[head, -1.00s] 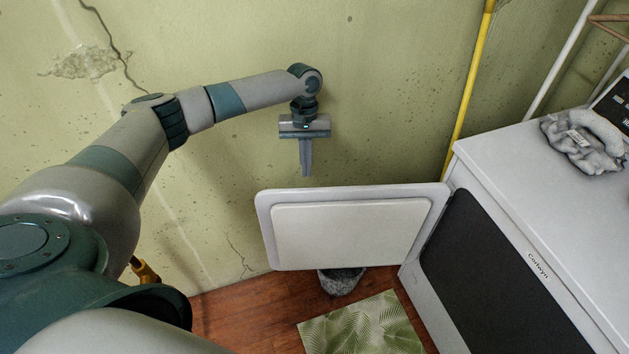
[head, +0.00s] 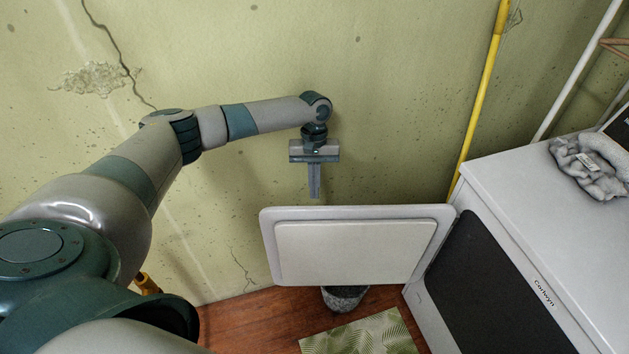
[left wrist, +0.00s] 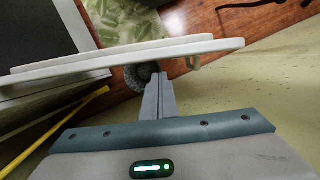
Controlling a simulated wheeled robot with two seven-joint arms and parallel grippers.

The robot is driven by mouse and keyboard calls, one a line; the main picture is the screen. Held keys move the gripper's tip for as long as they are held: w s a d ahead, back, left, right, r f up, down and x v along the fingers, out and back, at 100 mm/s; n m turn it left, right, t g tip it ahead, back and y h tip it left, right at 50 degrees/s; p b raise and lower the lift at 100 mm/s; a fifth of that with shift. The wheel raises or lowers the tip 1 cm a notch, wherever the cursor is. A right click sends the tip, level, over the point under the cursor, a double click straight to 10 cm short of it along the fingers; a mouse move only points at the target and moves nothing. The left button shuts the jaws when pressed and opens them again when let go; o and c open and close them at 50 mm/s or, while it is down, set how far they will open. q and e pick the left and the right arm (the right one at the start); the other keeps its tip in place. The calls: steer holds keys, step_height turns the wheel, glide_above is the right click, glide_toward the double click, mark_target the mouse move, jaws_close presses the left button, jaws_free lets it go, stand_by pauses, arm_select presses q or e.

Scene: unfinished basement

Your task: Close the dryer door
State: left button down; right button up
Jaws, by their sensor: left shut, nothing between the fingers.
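The dryer (head: 530,220) is white with a dark front opening (head: 485,275) at the right of the head view. Its white door (head: 350,252) stands wide open, swung out to the left from the dryer's front edge nearest the wall. My left gripper (head: 314,196) is shut and empty, pointing down just behind and above the door's top edge, on the wall side. In the left wrist view the shut fingers (left wrist: 158,80) point toward the door (left wrist: 120,60), which crosses the picture just beyond them. Whether they touch is not clear. My right gripper is not in view.
A grey stone-like pot (head: 343,298) stands on the wooden floor below the door. A leaf-patterned mat (head: 362,334) lies in front of the dryer. A yellow pole (head: 482,100) leans on the wall. A grey bundle (head: 588,165) sits on the dryer top.

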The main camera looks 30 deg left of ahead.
mark_target(315, 207)
arm_select(q)
steer(key=shift+p+x, duration=0.75)
steer(key=shift+x, duration=2.6)
